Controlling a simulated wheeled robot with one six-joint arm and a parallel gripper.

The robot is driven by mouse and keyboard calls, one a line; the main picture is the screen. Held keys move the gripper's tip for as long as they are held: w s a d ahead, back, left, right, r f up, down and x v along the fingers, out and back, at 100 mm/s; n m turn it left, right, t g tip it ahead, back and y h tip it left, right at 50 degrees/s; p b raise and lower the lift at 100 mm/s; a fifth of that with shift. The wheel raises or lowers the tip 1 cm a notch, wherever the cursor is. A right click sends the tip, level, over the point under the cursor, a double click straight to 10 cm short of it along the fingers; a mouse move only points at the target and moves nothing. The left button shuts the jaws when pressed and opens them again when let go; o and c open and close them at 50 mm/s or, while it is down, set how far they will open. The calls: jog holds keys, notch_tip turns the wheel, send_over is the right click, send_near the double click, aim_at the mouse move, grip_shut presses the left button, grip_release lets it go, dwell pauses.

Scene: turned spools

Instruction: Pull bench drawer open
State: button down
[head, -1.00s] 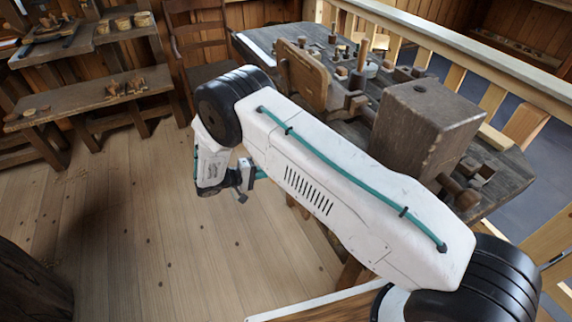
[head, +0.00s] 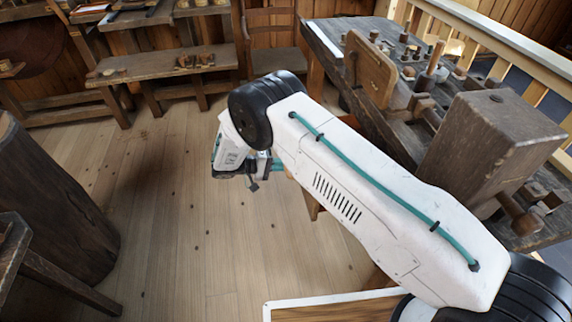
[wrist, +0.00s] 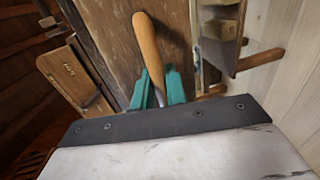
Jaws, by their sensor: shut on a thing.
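The bench (head: 425,140) has a dark wooden top and runs along the right of the head view. In the wrist view, the teal fingers of my gripper (wrist: 162,90) are shut on a pale, rounded wooden handle (wrist: 148,45). A dark wooden panel (wrist: 110,35) is behind the handle. How the handle joins the drawer is not clear, and I cannot tell how far the drawer is out. In the head view my arm reaches to the bench's near left side, and the fingertips and handle are mostly hidden.
A dark stump (head: 55,205) stands at the left. A low bench (head: 160,65) and a chair (head: 272,35) are at the back. Bare plank floor (head: 175,190) lies left of my arm. A heavy wooden block (head: 490,140) sits on the bench near my arm.

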jog(key=c, duration=1.5)
grip_release()
jog(key=v, duration=0.7)
jog(key=shift+a, duration=0.4)
jog(key=shift+n, duration=0.3)
